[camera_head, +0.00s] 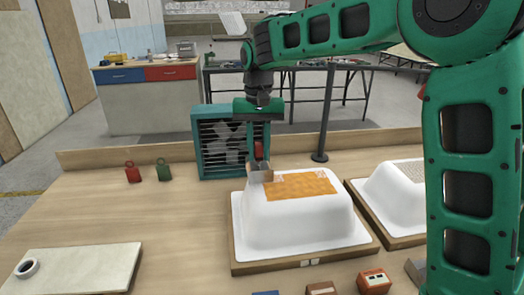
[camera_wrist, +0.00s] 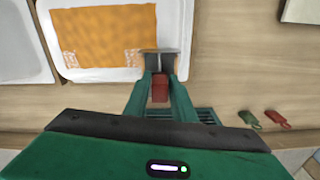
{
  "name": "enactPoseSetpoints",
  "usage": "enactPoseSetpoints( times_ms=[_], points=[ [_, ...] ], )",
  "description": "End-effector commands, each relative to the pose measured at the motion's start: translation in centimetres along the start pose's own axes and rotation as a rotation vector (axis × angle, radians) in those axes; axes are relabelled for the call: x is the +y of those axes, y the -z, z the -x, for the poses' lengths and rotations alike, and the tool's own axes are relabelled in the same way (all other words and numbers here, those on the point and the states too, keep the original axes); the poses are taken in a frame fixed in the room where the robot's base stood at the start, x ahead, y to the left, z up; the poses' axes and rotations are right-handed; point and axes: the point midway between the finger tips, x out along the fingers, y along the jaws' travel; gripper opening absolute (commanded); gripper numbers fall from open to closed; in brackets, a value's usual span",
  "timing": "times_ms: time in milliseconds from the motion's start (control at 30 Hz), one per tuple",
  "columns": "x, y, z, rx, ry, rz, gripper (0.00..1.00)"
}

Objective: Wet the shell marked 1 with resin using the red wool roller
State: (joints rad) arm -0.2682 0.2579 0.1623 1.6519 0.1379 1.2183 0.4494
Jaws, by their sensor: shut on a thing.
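The near shell (camera_head: 290,225) is a white upturned tub on a wooden base, with an orange-brown patch (camera_head: 300,186) on top. The patch has paler corners at its edge, and also shows in the wrist view (camera_wrist: 108,32). A small tag (camera_head: 310,262) on the base is too small to read. My gripper (camera_head: 258,142) is above the shell's back left corner, shut on a red handle (camera_wrist: 159,90). This tool, which looks like the red wool roller, has a grey-brown head (camera_head: 260,173) at the patch's left end. I cannot tell whether it touches.
A second white shell (camera_head: 400,188) with a pale mesh patch stands to the right. A teal fan box (camera_head: 198,150) and a dark post (camera_head: 326,110) stand behind. Red (camera_head: 132,173) and green (camera_head: 164,170) small objects stand left. Small boxes (camera_head: 374,282) line the front. The left-middle table is clear.

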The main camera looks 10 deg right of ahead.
Motion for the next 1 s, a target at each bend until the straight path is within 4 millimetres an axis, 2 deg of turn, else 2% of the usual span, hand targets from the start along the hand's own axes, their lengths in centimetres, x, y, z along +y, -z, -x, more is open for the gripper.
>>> enactPoseSetpoints(
  times_ms=[167, 800, 1000],
  points=[
    [-0.1, -0.1, 0.0, -0.003, -0.001, 0.003, 0.05],
    [-0.1, 0.0, 5.4, 0.0, 0.0, 0.002, 0.05],
    [0.0, -0.1, 6.0, -0.002, 0.0, 0.002, 0.05]
  ],
)
